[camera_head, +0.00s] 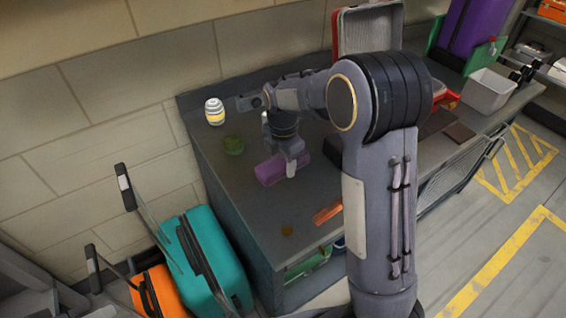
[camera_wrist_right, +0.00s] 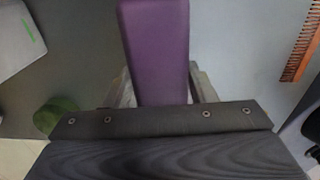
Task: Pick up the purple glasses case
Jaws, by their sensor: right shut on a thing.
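The purple glasses case (camera_head: 268,171) is at the dark table, below my right forearm. My right gripper (camera_head: 290,166) points down and is shut on the case, with a finger on each side of it. In the right wrist view the purple case (camera_wrist_right: 157,45) runs up from between the fingers (camera_wrist_right: 160,92) to the top edge. Its near end is hidden by the gripper body. I cannot tell whether the case touches the table top. My left gripper is not in view.
An open red case (camera_head: 367,30) and white bin (camera_head: 488,90) are right. Suitcases (camera_head: 205,265) stand left.

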